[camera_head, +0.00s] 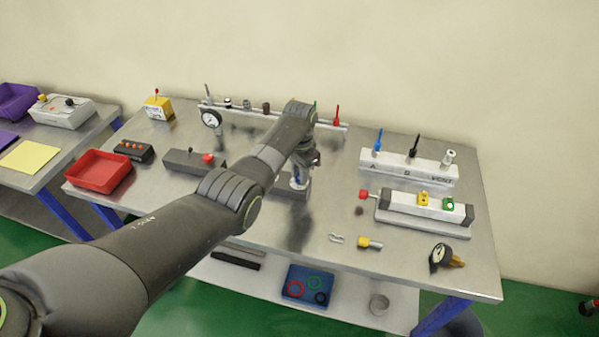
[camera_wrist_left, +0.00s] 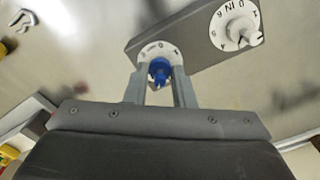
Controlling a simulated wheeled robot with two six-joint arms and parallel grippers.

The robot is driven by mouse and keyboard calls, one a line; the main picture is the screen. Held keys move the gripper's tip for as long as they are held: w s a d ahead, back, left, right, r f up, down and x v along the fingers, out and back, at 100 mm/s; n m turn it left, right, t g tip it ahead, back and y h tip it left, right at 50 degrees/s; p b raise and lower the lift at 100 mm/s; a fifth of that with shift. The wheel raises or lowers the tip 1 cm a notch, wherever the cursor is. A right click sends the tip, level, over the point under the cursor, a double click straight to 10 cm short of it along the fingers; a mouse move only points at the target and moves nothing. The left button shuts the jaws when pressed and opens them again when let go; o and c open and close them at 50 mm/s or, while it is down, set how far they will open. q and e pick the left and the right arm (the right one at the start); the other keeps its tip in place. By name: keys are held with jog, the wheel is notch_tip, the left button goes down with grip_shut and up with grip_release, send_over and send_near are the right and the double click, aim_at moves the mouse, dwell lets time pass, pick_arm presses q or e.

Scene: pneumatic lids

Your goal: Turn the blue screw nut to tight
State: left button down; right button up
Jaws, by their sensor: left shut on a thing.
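The blue screw nut (camera_wrist_left: 160,70) sits at the centre of a white dial (camera_wrist_left: 153,49) with markings, on a dark grey block (camera_wrist_left: 185,38) in the left wrist view. My left gripper (camera_wrist_left: 161,80) has one finger on each side of the nut and is shut on it. In the head view my left gripper (camera_head: 301,176) points down at the grey block (camera_head: 293,193) in the middle of the steel table. My arm hides most of the nut and dial there. My right gripper is not in view.
A second white dial (camera_wrist_left: 236,24) with a pale knob is on the same block. A white valve block (camera_head: 408,166) and a cylinder unit (camera_head: 425,208) stand to the right. A gauge (camera_head: 440,255) lies near the front right edge. A red tray (camera_head: 99,172) is at the left.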

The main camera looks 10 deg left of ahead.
pick_arm(q)
jog(key=shift+n, duration=0.3)
jog(key=shift+r+n+p, duration=0.1)
jog(key=shift+n+p, duration=0.3)
jog(key=shift+n, duration=0.4)
jog(key=n, duration=0.3)
jog(key=shift+n+p, duration=0.3)
jog(key=shift+p, duration=0.1)
jog(key=n, duration=0.3)
jog(key=shift+n+p, duration=0.3)
jog(key=n, duration=0.3)
jog(key=shift+n, duration=0.3)
jog(key=n+p, duration=0.1)
jog(key=n, duration=0.3)
jog(key=shift+n, duration=2.4)
jog(key=c, duration=1.2)
grip_release()
